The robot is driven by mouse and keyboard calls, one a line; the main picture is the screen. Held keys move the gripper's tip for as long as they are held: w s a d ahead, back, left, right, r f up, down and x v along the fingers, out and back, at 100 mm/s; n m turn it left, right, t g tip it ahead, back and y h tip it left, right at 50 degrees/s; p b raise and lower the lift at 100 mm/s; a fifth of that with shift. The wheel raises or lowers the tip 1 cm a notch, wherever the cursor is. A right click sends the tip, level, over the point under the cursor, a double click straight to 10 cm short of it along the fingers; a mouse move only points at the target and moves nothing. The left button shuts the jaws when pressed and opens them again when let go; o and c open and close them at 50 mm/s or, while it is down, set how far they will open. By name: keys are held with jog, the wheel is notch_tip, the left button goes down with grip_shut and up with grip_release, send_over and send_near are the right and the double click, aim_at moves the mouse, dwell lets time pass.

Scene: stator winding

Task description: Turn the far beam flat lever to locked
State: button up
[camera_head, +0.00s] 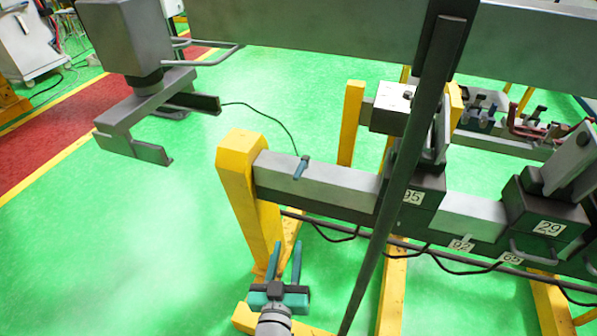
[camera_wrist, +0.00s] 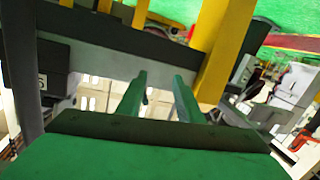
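A small blue-grey lever (camera_head: 301,167) sits on the grey beam (camera_head: 320,185) near its yellow end post. It is the only such lever I can make out, and I cannot tell whether it is the far beam flat lever or whether it is locked. My gripper (camera_head: 284,247) is below and in front of that beam, apart from the lever, with its teal fingers pointing up, spread and empty. In the wrist view my gripper (camera_wrist: 158,78) also shows open, with the beam (camera_wrist: 100,62) beyond its fingers. The lever is not clear there.
A yellow post (camera_head: 248,195) stands just beside my gripper. A long dark bar (camera_head: 385,215) slants across the beam. Blocks labelled 95 and 29 (camera_head: 545,222) sit to the right. A grey hanging clamp (camera_head: 135,110) is at upper left. Green floor (camera_head: 110,240) is clear at left.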

aim_at(296, 178)
jog(key=w+r+m+h, duration=0.4)
jog(key=w+r, duration=0.3)
jog(key=r, duration=0.5)
jog(key=x, duration=1)
jog(key=shift+w+a+f, duration=0.15)
jog(key=shift+w+a, duration=0.05)
jog(key=shift+a, duration=0.1)
jog(key=shift+c, duration=0.6)
grip_shut()
